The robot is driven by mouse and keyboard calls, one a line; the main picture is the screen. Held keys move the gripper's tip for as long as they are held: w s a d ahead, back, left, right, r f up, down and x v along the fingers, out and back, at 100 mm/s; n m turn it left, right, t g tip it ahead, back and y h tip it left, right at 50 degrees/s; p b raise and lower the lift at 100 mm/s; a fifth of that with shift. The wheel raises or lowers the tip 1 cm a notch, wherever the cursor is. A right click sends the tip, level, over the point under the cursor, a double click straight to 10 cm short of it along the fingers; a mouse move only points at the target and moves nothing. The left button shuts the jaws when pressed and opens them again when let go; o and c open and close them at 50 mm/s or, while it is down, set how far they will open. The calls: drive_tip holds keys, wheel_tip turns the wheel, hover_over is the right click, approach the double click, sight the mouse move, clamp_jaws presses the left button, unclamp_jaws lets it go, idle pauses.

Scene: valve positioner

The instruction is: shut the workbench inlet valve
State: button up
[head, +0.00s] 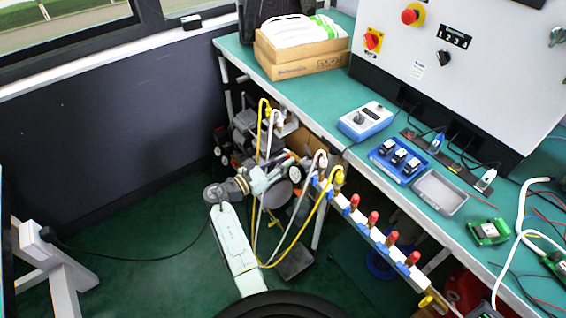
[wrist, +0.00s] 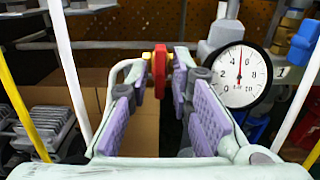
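In the wrist view, a red valve handle (wrist: 159,70) with a small yellow part at its left stands straight ahead, edge-on and upright. My gripper (wrist: 161,82) is open, with its purple-padded fingers on either side of the handle's line. A gap shows around the handle, and I cannot tell whether the handle is between the tips or just beyond them. A round white pressure gauge (wrist: 239,75) is just right of the fingers, its needle pointing about straight up. In the head view, my gripper (head: 284,172) is by the equipment at the bench's front edge; the handle cannot be made out there.
Yellow and white hoses (head: 322,215) loop around my arm and flank the fingers. A manifold with red-topped fittings (head: 373,218) runs along the bench front (head: 440,245). A blue-grey box (head: 366,121) and blue tray (head: 398,160) sit on top. Green floor at left is mostly open.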

drive_tip(key=shift+o, duration=0.5)
drive_tip(key=v, duration=1.2)
idle(1.2)
